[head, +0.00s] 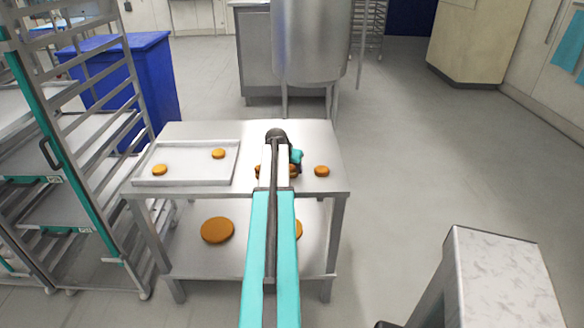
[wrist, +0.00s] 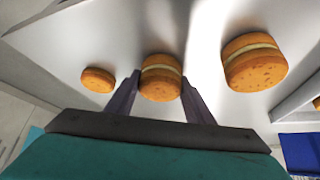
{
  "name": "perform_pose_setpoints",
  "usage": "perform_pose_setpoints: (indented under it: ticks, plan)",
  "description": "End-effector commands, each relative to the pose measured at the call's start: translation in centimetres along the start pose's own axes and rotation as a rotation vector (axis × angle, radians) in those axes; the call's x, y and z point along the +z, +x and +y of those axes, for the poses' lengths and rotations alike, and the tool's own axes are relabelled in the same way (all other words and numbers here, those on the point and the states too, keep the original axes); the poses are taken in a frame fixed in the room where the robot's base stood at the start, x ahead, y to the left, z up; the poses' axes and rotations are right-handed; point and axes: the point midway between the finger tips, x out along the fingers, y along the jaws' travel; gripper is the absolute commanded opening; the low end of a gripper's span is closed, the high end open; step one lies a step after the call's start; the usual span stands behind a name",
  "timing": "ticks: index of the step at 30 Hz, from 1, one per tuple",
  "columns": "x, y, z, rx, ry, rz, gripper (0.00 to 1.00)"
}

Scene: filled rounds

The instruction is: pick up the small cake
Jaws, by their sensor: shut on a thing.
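My gripper (wrist: 160,82) is shut on the middle cake (wrist: 161,77), one finger on each side. I cannot tell whether this cake is clear of the tabletop. A cake that looks smaller (wrist: 97,79) is apart at the left; in the head view it stands right of my arm (head: 322,171). A cake that looks larger (wrist: 254,62) is apart at the right. In the head view my arm hides most of the held cake and my fingers.
The steel table (head: 195,131) bears a shallow tray (head: 190,175) at left with two cakes (head: 218,153). A large round cake (head: 217,230) lies on the lower shelf, another partly hidden behind my arm. A rack (head: 85,150) and blue bin (head: 150,85) stand left.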

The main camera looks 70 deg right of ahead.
Motion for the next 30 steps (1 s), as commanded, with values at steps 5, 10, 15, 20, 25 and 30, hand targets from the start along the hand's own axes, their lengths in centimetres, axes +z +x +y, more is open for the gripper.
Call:
perform_pose_setpoints:
  ticks: [5,10,15,20,25,30]
  plan:
    - [-0.3,-0.4,0.0,-0.001,0.000,0.002,0.38]
    - [-0.8,-1.2,0.0,-0.001,0.000,0.001,0.38]
    - [-1.6,-2.3,0.0,-0.001,0.001,0.002,0.38]
    - [-1.1,-3.4,0.2,-0.001,0.000,0.001,0.38]
    - [0.4,-4.5,0.5,0.000,0.000,0.001,0.38]
    - [2.1,-5.8,0.8,0.000,0.000,0.001,0.38]
